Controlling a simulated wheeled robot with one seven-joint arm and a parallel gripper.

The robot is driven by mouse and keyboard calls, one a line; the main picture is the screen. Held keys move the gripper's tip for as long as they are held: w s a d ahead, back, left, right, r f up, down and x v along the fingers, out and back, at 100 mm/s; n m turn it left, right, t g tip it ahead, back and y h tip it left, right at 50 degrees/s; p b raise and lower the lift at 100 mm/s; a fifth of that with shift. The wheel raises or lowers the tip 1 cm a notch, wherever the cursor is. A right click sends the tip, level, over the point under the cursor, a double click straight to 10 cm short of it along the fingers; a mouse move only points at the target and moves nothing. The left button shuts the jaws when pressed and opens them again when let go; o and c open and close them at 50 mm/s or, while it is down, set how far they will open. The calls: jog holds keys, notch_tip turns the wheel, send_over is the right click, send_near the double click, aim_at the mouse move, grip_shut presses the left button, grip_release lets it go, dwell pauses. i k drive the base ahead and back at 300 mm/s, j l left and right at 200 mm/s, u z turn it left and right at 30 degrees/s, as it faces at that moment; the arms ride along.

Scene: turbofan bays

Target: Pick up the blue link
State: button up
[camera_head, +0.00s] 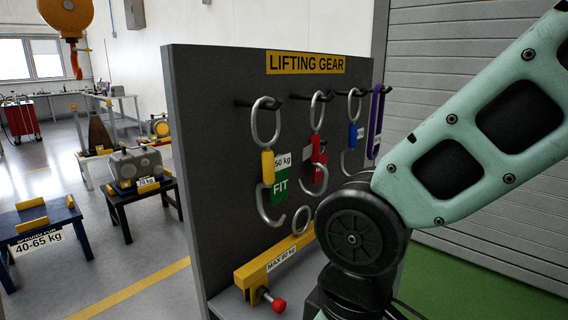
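The blue link (353,136) hangs from a peg at the right part of the dark lifting gear board (215,150). It has a metal ring at the top, a blue middle and a metal hook below. My arm's elbow is close in front of its lower end in the picture and may cover part of it. My arm crosses the right side of the view. My gripper is not in view, so its opening and anything in it cannot be seen.
A yellow link (268,167) and a red link (318,160) hang to the left of the blue link, and a purple sling (376,122) hangs to its right. A yellow beam (272,262) with a red knob sits low at the board.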

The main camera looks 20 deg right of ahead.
aim_at(354, 134)
jog(key=l, duration=1.75)
